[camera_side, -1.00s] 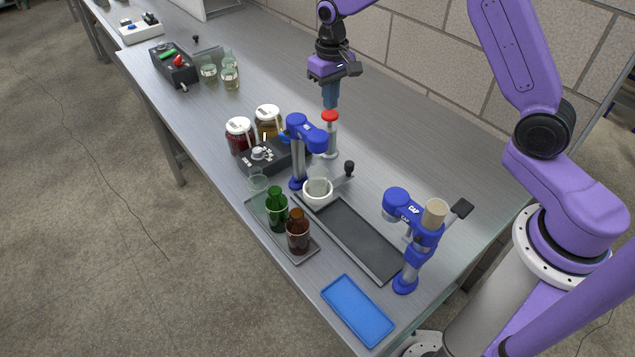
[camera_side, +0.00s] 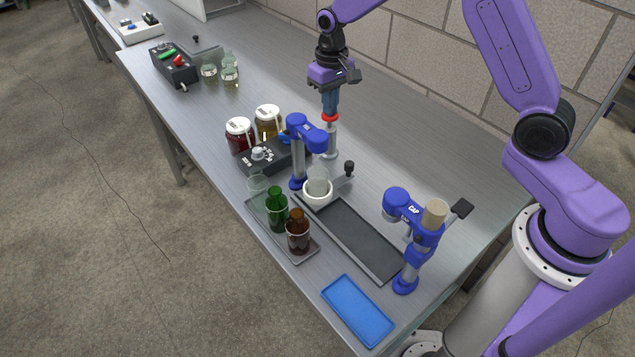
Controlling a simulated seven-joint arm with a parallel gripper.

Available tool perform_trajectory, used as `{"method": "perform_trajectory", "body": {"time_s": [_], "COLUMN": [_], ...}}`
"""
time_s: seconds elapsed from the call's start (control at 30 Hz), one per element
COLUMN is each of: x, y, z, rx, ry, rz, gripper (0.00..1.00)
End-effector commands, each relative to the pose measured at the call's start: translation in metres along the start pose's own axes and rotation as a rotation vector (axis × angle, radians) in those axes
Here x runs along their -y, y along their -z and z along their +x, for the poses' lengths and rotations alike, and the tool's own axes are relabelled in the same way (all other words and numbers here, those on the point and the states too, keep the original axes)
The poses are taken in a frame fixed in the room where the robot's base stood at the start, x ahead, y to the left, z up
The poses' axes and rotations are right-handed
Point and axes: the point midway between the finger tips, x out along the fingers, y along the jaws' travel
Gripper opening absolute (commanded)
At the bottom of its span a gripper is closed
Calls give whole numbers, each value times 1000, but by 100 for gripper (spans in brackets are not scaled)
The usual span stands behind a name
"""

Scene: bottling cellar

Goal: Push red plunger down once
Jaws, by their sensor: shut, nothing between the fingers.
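The red plunger (camera_side: 330,118) is a red cap on top of a grey metal post (camera_side: 330,143), just right of a blue filling stand (camera_side: 304,134). My gripper (camera_side: 330,109) is shut and empty, pointing straight down. Its fingertips are at the top of the red cap and appear to touch it. The fingertips partly cover the cap's top face. A clear glass (camera_side: 318,182) stands in the white round holder (camera_side: 317,196) below the filling stand's head.
Two lidded jars (camera_side: 240,138) and a dark control box (camera_side: 262,156) stand left of the filling stand. Green and brown bottles (camera_side: 297,236) stand on a tray in front. A blue capping stand (camera_side: 413,228) and a blue tray (camera_side: 357,310) are nearer. The bench right of the post is clear.

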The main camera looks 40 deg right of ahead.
Motion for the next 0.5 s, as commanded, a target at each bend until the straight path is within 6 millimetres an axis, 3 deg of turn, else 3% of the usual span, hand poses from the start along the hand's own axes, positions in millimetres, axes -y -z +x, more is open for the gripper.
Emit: {"method": "perform_trajectory", "body": {"time_s": [0.5], "x": [0], "y": [0], "z": [14], "rx": [2], "ry": [0], "rz": [-1], "gripper": [0]}}
